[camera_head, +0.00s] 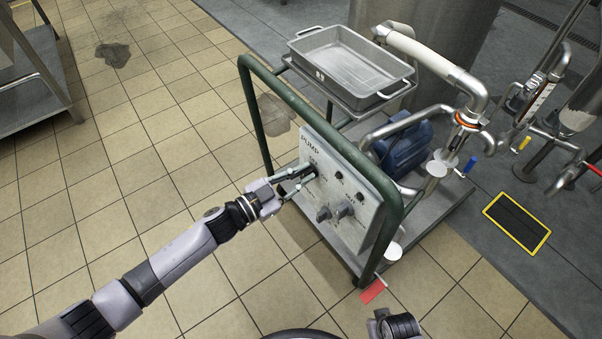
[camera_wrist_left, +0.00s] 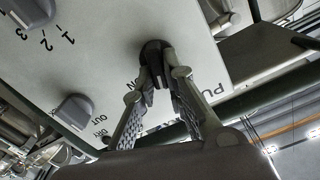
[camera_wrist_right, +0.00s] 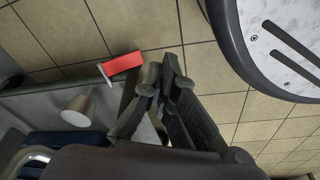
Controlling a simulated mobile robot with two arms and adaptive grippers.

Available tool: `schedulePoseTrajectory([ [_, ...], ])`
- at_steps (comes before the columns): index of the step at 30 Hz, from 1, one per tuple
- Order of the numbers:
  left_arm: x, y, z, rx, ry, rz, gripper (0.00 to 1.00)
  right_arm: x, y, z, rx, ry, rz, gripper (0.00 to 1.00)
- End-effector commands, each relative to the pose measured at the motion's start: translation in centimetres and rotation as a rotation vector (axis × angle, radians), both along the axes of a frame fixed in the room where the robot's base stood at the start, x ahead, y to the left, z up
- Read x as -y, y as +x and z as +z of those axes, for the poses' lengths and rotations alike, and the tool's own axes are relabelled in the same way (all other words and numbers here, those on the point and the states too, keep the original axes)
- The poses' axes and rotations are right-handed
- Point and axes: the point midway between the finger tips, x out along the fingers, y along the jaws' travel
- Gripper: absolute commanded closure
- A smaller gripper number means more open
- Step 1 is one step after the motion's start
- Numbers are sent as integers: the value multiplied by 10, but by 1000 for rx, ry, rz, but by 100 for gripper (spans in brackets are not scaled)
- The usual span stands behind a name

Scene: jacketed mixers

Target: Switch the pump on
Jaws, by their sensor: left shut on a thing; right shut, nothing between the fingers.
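The control panel (camera_head: 340,195) is a pale plate marked PUMP on a green-framed cart. A dark round knob (camera_wrist_left: 153,48) sits by the PUMP and ON lettering in the left wrist view. My left gripper (camera_head: 307,179) reaches the panel at this knob. In the left wrist view its fingers (camera_wrist_left: 162,78) are closed on the knob from both sides and partly hide it. I cannot tell exactly which way the knob points. My right gripper (camera_wrist_right: 165,88) is shut and empty, away from the panel; only part of my right arm shows at the bottom of the head view.
The green rail (camera_head: 262,120) frames the panel. A metal tray (camera_head: 345,62) and a blue pump body (camera_head: 405,148) are behind. Tiled floor is clear to the left.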

Motion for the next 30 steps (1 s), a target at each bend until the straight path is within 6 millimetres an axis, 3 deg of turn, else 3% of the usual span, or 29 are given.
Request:
schedulePoseTrajectory([
  [11,2,-3,-2,291,210,0,100,0,-2,-3,-7,-1,1,100],
  [20,3,-5,-5,508,368,-1,100,-4,15,15,19,4,0,100],
  [30,4,-5,-7,673,489,-1,100,-5,15,30,14,5,-3,100],
])
